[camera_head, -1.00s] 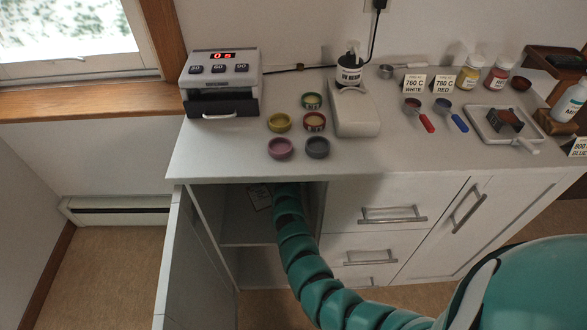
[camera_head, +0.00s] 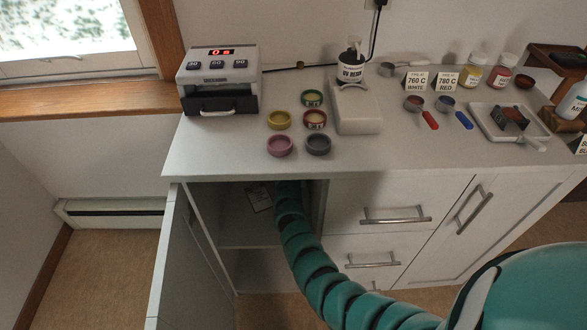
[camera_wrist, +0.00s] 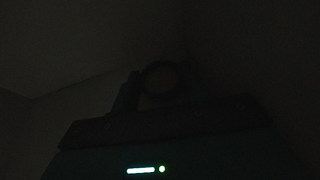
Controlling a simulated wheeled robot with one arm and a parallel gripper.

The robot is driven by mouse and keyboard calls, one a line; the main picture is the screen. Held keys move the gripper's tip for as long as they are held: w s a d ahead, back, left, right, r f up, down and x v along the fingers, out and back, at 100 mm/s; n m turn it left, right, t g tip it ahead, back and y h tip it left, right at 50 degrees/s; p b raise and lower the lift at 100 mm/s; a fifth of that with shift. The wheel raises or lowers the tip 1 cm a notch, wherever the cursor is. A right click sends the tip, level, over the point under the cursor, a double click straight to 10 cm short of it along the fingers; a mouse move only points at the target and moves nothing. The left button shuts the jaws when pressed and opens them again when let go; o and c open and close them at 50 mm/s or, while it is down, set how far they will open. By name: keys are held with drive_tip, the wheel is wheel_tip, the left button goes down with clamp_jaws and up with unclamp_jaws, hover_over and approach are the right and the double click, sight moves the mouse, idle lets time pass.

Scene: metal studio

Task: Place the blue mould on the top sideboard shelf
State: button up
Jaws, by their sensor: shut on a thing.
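My gripper (camera_wrist: 160,88) is shut on a small round, ring-like thing, the mould (camera_wrist: 165,80), in the dark wrist view. It is too dark there to tell its colour. In the head view my arm reaches into the open left compartment of the white sideboard (camera_head: 375,200), and the gripper and mould are hidden inside it. The top shelf (camera_head: 242,236) shows partly left of my arm. I cannot tell whether the mould touches the shelf.
The compartment door (camera_head: 172,265) stands open at the left. The worktop above carries pink (camera_head: 280,145), grey (camera_head: 318,144), yellow (camera_head: 279,119), red-rimmed (camera_head: 314,118) and green-rimmed (camera_head: 312,98) round moulds. A curing box (camera_head: 218,82) stands at the back left.

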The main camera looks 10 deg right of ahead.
drive_tip(key=o, duration=0.7)
drive_tip(key=shift+f, duration=0.1)
drive_tip(key=shift+c, duration=0.2)
drive_tip(key=shift+r+p, duration=0.25)
drive_tip(key=shift+p, duration=0.05)
drive_tip(key=shift+p+v, duration=2.5)
drive_tip(key=shift+v, duration=3.5)
drive_tip(key=shift+f, duration=0.1)
